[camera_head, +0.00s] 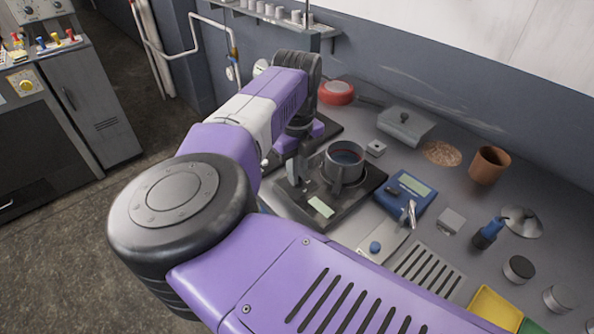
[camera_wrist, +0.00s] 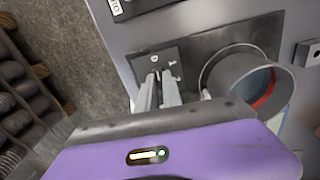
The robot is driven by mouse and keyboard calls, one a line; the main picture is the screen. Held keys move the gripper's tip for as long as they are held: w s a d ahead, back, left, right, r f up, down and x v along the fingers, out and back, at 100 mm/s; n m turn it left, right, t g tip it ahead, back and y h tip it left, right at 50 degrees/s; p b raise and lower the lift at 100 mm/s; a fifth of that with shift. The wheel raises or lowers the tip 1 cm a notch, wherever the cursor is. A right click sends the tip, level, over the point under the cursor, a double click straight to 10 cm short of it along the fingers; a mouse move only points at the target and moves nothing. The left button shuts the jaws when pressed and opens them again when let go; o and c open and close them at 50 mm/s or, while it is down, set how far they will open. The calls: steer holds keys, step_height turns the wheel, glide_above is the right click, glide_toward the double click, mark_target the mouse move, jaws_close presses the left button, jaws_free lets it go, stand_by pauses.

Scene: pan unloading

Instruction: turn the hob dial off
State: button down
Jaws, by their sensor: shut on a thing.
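The dark hob (camera_head: 362,192) stands on the grey worktop, with a grey metal pan (camera_head: 345,163) on it. In the wrist view, the pan (camera_wrist: 240,75) is right of my gripper, and a black panel with white marks (camera_wrist: 153,58) lies at the hob's (camera_wrist: 220,38) left end. My gripper (camera_wrist: 158,80) points down at this panel, its two grey fingers close together. They are shut on the hob dial, which the fingers almost wholly hide.
A blue scale (camera_head: 412,192) stands close right of the hob. A red pan (camera_head: 338,90) is behind it. A grey box (camera_head: 405,122), a brown pot (camera_head: 490,165) and a lid (camera_head: 522,223) stand further right. The floor (camera_head: 70,205) is open at left.

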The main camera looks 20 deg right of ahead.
steer(key=shift+n, duration=0.4)
steer(key=c, duration=1.5)
jaws_free()
steer(key=shift+r, duration=0.1)
step_height(320, 180, up, 8)
steer(key=shift+f+b, duration=0.15)
steer(key=shift+b, duration=0.35)
